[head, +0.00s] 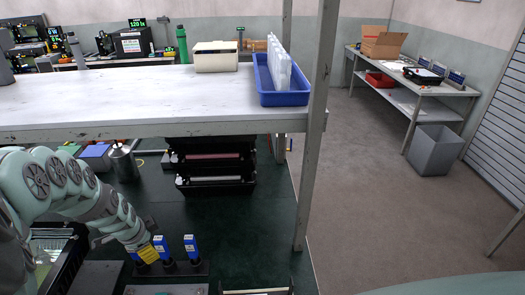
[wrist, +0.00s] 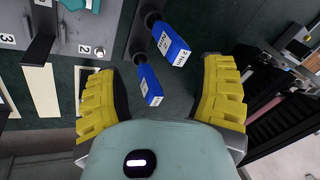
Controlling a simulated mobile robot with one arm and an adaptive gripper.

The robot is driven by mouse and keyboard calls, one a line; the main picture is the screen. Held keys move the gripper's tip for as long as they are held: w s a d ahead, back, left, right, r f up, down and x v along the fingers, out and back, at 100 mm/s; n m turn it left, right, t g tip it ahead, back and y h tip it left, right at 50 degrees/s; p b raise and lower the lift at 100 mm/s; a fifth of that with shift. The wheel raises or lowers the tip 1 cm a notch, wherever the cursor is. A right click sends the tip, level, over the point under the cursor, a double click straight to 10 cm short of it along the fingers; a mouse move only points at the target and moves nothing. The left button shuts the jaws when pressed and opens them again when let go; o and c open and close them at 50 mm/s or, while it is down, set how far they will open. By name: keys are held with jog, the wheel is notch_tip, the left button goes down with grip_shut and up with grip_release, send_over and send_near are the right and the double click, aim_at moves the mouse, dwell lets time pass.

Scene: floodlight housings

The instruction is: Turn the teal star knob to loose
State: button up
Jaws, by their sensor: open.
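My gripper (head: 148,253) is low at the left of the head view, below the shelf, beside some upright blue-labelled tools. In the wrist view my gripper (wrist: 160,75) has its two yellow ribbed fingers wide apart. Two blue-handled tools with white labels, one farther (wrist: 172,45) and one nearer (wrist: 150,86), show in the gap between the fingers. The fingers do not appear closed on either one. The head view shows the blue tools (head: 161,247) and (head: 191,246) standing in a dark rack.
A white shelf (head: 110,100) overhangs the dark green bench (head: 235,220), with a metal post (head: 314,150) at its right. Black housings (head: 215,170) stand under the shelf. A panel numbered 2 and 3 (wrist: 66,48) is at the wrist view's upper left. Bench surface right of the blue tools is clear.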

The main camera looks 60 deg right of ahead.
jog(key=w+d+r+n+t+h+p, duration=0.2)
jog(key=w+d+r+n+t+p, duration=0.1)
jog(key=w+r, duration=0.5)
jog(key=shift+w+r+n+t+h+p, duration=0.35)
jog(key=shift+w+n+t+p, duration=0.4)
jog(key=shift+w+n+t, duration=0.7)
jog(key=shift+s+f, duration=0.15)
